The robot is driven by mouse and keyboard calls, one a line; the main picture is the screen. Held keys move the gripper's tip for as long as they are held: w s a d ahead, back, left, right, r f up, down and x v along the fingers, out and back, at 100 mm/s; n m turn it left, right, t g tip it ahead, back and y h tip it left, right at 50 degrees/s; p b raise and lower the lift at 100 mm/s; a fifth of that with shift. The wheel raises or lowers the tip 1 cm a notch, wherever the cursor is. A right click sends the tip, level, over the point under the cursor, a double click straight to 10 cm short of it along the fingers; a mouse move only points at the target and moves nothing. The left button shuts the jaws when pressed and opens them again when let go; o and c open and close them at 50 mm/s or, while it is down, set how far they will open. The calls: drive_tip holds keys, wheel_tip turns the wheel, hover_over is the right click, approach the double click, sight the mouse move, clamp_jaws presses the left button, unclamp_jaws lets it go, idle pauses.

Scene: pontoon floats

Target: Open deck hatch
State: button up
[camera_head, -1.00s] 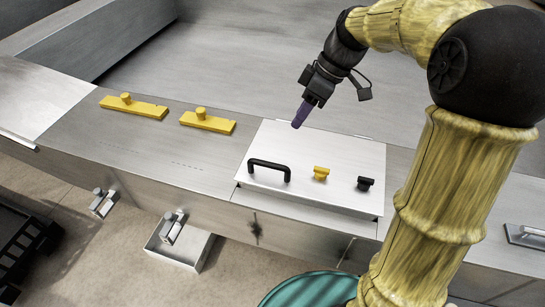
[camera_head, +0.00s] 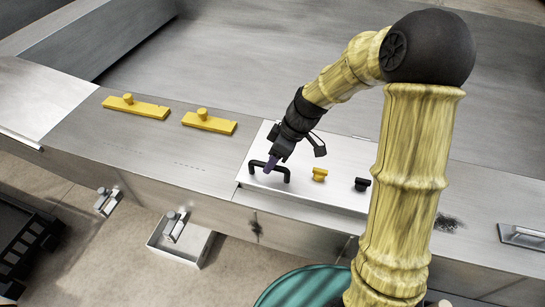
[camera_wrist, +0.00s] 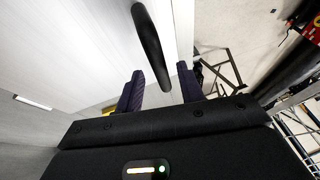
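The deck hatch (camera_head: 318,197) is a pale flat panel lying closed on the grey deck. Its black bar handle (camera_head: 284,177) stands near the left front edge. A yellow knob (camera_head: 319,175) and a black knob (camera_head: 362,184) sit to the handle's right. My gripper (camera_head: 271,164), with purple fingertips, is at the handle and covers part of it. In the wrist view the handle (camera_wrist: 150,45) runs toward the space between my open fingers (camera_wrist: 161,76). Gaps show on both sides of it, and I cannot tell whether a finger touches it.
Two yellow bars with knobs, one (camera_head: 136,107) and another (camera_head: 209,123), lie on the deck to the left. An open metal box (camera_head: 180,247) hangs below the deck's front edge. A metal fitting (camera_head: 522,236) is at the far right.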

drive_tip(key=shift+f, duration=0.2)
clamp_jaws()
drive_tip(key=shift+r, duration=0.2)
